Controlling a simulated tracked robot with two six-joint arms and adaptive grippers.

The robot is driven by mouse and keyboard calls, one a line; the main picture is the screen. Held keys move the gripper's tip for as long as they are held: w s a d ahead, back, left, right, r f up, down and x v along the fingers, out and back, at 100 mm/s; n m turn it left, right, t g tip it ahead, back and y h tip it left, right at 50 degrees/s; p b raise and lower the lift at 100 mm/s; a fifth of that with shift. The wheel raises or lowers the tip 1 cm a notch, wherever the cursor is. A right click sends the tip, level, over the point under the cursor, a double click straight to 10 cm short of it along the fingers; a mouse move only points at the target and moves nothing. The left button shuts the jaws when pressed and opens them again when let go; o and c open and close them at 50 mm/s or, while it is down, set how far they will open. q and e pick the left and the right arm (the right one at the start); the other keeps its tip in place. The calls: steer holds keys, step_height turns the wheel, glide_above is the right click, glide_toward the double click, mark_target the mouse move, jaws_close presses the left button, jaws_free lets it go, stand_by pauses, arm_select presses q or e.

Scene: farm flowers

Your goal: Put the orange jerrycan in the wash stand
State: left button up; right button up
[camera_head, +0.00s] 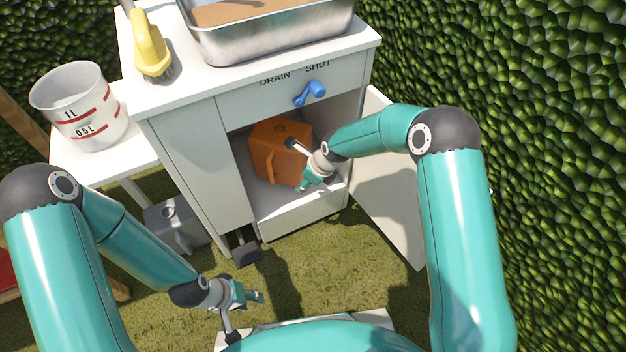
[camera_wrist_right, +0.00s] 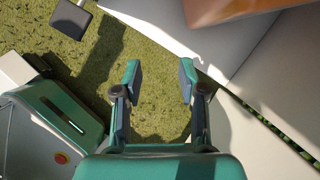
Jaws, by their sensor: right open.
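The orange jerrycan (camera_head: 268,137) stands inside the open lower compartment of the white wash stand (camera_head: 190,150). Part of it is hidden behind my right gripper; its lower edge also shows at the top of the right wrist view (camera_wrist_right: 225,10). My right gripper (camera_head: 308,184) is at the compartment's opening, in front of the jerrycan. In the right wrist view its two fingers (camera_wrist_right: 160,85) are spread with nothing between them, pointing over grass and the cabinet's edge. My left gripper (camera_head: 250,296) hangs low over the grass in front of the stand, apart from the jerrycan; its fingers are too small to judge.
The stand's door (camera_head: 385,185) is swung open to the right, beside the hedge (camera_head: 560,120). A blue lever (camera_head: 310,92) sits above the opening, and a steel basin (camera_head: 290,38) on top. A pedal (camera_head: 246,252) is below. A white measuring bucket (camera_head: 85,110) and grey can (camera_head: 178,222) are left.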

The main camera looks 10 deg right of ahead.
steer(key=s+d+f+n, duration=0.2)
steer(key=s+n, duration=0.6)
steer(key=s, duration=0.1)
steer(key=s+d+f+n+g, duration=0.1)
steer(key=s+d+f+n, duration=0.1)
steer(key=s+n, duration=0.5)
steer(key=s+d+f+n+g, duration=0.1)
steer(key=s+d+f+n, duration=0.1)
steer(key=s+n, duration=0.6)
steer(key=s, duration=0.4)
steer(key=shift+s+d+n+y, duration=0.3)
steer(key=shift+r, duration=0.15)
step_height(320, 180, up, 33)
steer(key=p, duration=3.3)
steer(key=shift+r+p, duration=0.15)
steer(key=shift+p, duration=0.25)
